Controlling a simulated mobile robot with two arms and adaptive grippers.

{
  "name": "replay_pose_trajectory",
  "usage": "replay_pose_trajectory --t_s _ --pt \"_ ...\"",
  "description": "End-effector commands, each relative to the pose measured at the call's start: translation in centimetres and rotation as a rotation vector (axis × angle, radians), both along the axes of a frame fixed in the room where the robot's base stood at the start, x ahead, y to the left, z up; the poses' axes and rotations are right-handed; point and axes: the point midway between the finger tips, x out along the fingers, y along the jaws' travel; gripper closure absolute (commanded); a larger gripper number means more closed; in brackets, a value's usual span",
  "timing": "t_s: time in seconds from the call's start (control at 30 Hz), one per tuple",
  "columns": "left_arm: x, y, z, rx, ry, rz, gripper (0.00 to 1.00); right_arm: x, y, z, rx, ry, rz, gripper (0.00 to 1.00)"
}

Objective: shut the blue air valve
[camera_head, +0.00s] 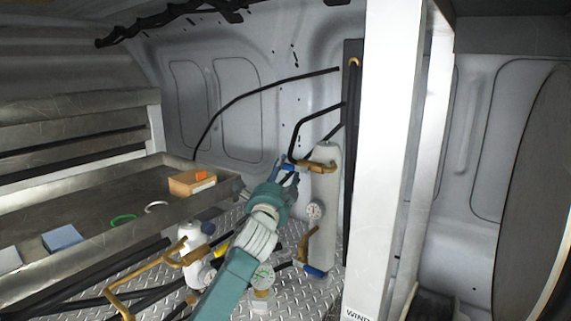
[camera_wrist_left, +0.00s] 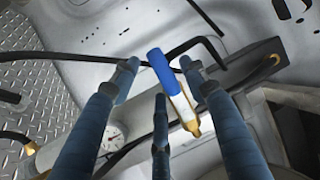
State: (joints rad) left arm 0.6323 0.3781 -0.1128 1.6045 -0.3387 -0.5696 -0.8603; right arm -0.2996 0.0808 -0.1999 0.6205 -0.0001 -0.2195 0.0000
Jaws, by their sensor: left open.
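The blue air valve handle (camera_wrist_left: 160,68) shows in the left wrist view as a bright blue lever on a brass and white fitting. My left gripper (camera_head: 286,172) is open beside the top of a white upright cylinder (camera_head: 325,185) with a brass fitting (camera_head: 318,166). In the left wrist view the fingers stand around the handle, two on its left and below, one on its right. I cannot tell whether they touch it. In the head view the gripper largely hides the handle. My right gripper is not in view.
A gauge (camera_head: 315,212) is on the cylinder, and a blue part (camera_head: 316,272) is at its foot. A white post (camera_head: 385,160) stands close on the right. Black hoses (camera_head: 250,90) cross the wall. A metal shelf (camera_head: 90,205) with small items lies left.

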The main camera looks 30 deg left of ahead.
Motion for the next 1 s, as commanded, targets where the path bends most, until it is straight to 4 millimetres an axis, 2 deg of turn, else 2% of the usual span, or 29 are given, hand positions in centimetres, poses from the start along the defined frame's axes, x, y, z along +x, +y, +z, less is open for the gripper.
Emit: replay_pose_trajectory --t_s 0.2,0.53,0.57,0.77,0.8,1.0 --pt "2.1 0.6 0.5 -0.002 0.000 0.000 0.56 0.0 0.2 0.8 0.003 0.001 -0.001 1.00" --pt "2.5 0.7 0.4 -0.002 0.000 0.000 0.56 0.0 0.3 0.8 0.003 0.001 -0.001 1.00" --pt "2.5 0.6 0.4 -0.002 0.000 0.000 0.58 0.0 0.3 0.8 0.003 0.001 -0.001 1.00" --pt "2.5 0.6 0.4 -0.002 0.000 0.000 0.97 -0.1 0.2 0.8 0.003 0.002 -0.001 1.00" --pt "2.5 0.6 0.4 -0.001 0.001 0.000 1.00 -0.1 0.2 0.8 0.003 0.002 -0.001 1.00" --pt "2.5 0.6 0.3 0.001 0.001 -0.001 1.00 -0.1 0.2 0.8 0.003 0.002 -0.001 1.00"
